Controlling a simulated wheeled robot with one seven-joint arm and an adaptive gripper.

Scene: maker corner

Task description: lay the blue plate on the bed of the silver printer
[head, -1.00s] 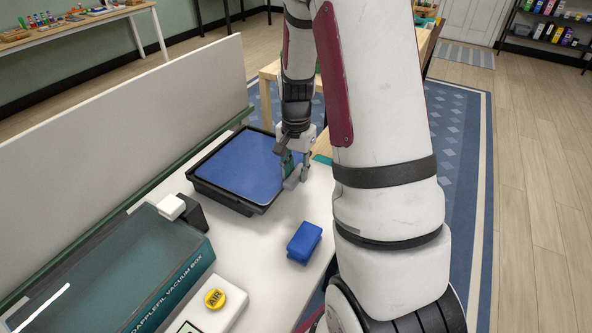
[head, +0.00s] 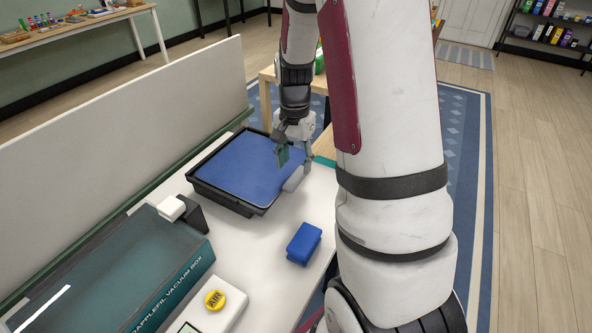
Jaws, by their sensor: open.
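A flat blue plate (head: 250,165) lies in a shallow black tray (head: 232,202) on the white table. A grey piece (head: 294,180) sits at the tray's right rim; I cannot tell whether it belongs to the plate. My gripper (head: 296,160) is open over this right rim, its fingers pointing down. One teal-padded finger overlaps the plate's right edge in the picture, and the other is farther right, by the grey piece. Nothing is seen held between the fingers. No silver printer shows in this view.
A teal vacuum box (head: 180,290) stands at the front left of the table, beside a white unit with a yellow AIR button (head: 214,300). A blue block (head: 304,243) lies near the table's right edge. A white panel (head: 120,145) runs along the left side.

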